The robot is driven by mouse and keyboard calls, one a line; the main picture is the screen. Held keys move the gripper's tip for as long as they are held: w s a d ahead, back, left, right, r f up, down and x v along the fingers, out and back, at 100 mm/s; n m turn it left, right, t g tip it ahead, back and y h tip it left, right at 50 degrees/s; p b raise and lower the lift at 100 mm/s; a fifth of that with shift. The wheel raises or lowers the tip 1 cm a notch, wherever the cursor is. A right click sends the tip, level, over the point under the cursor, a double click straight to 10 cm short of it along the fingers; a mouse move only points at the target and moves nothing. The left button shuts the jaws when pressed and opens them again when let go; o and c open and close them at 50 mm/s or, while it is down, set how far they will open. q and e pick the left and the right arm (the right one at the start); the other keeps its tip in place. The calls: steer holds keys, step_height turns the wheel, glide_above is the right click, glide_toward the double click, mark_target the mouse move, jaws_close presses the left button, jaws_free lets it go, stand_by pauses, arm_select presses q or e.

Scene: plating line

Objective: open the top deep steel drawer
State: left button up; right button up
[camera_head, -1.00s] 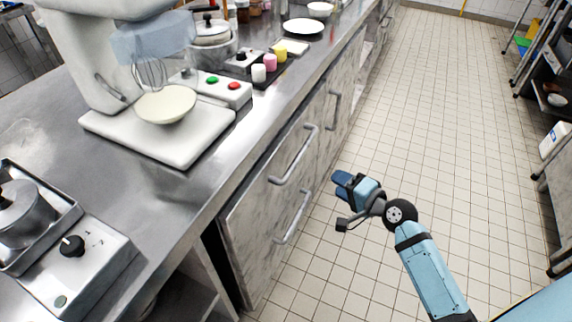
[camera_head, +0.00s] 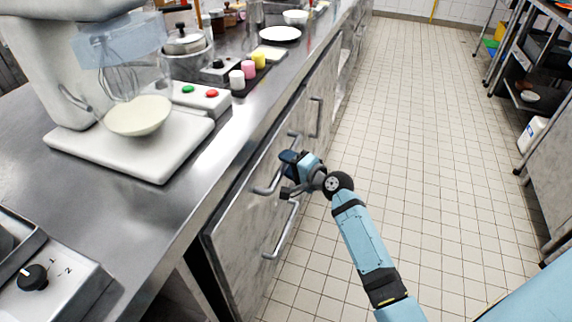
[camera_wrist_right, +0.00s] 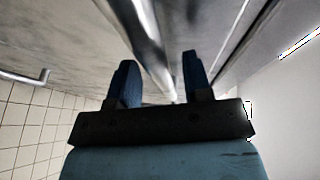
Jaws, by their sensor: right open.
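The top deep drawer (camera_head: 236,208) has a grey mottled steel front under the counter's edge and looks closed. Its bar handle (camera_head: 267,187) is partly hidden behind my right gripper (camera_head: 288,173). That gripper is open and empty at the handle. In the right wrist view, a steel bar (camera_wrist_right: 148,45) runs into the gap between the two blue fingers (camera_wrist_right: 161,75); I cannot tell whether either finger touches it. The lower drawer's handle (camera_head: 281,232) shows below. My left gripper is not in view.
The steel counter (camera_head: 190,205) overhangs the drawers and carries a white mixer with a bowl (camera_head: 138,116), a button box (camera_head: 200,97) and a knob unit (camera_head: 50,285). Another handle (camera_head: 316,117) is farther along. The tiled floor (camera_head: 430,130) to the right is clear.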

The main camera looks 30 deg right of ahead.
steer(key=shift+w+a, duration=0.15)
steer(key=shift+w, duration=0.35)
jaws_close()
steer(key=shift+s, duration=0.15)
